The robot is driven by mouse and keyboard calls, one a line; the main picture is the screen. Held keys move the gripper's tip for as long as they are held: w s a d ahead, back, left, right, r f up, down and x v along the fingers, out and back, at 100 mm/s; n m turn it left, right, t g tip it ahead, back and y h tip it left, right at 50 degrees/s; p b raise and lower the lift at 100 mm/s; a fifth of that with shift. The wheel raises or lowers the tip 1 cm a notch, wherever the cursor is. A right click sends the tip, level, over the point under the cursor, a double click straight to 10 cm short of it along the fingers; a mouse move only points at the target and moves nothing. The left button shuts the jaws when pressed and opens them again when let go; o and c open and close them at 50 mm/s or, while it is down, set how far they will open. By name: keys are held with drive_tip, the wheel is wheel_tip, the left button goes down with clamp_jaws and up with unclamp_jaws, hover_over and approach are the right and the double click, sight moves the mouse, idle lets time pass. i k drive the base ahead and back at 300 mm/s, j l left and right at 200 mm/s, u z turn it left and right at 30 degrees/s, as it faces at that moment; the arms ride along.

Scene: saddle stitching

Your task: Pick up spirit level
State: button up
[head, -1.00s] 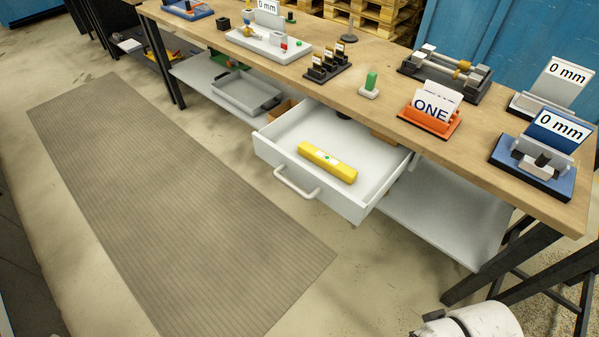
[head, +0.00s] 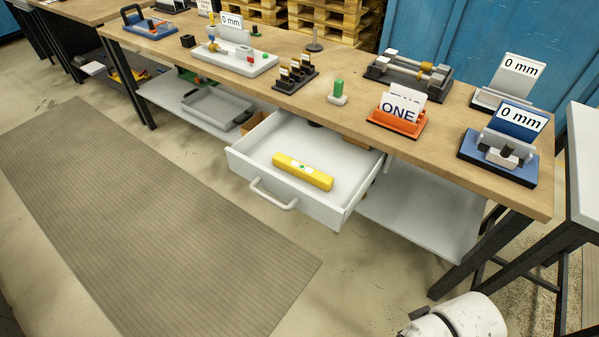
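The spirit level (head: 303,172) is a yellow bar with a small green mark on its top. It lies flat in the open white drawer (head: 333,212) under the workbench, apart from the drawer's front wall. A dark round thing, partly hidden by the bench edge, is at the drawer's back. My gripper is not in view. A white rounded part at the bottom right (head: 468,315) looks like part of my arm, well below and right of the drawer.
The wooden workbench (head: 350,115) overhangs the drawer's back. The drawer handle (head: 272,196) sticks out in front. A grey tray (head: 215,108) is on the lower shelf. Black bench legs stand at the right. The floor mat (head: 150,220) before the bench is clear.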

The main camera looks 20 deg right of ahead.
sight(321, 180)
drive_tip(key=i+j, duration=0.85)
drive_tip(key=i, duration=0.55)
drive_tip(key=j+z, duration=0.05)
